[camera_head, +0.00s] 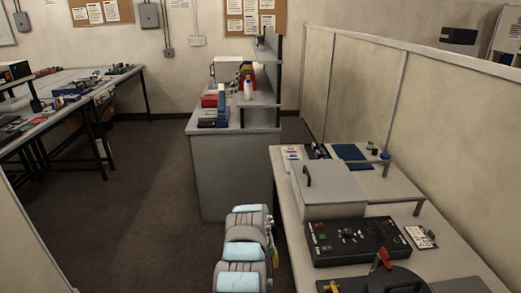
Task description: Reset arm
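My arm (243,250) shows at the bottom centre as grey links with light blue covers. It stands over the floor, just left of the near right bench (460,268). No gripper fingers can be made out, so I cannot see whether my gripper is open or holds anything. No other object is named by the task.
The near bench carries a grey box with a handle (325,188), a black control panel (352,240) and a round dark lid with a red lever (383,262). A grey cabinet (235,165) stands ahead. A cluttered table (62,108) is left. Open floor (130,200) lies between.

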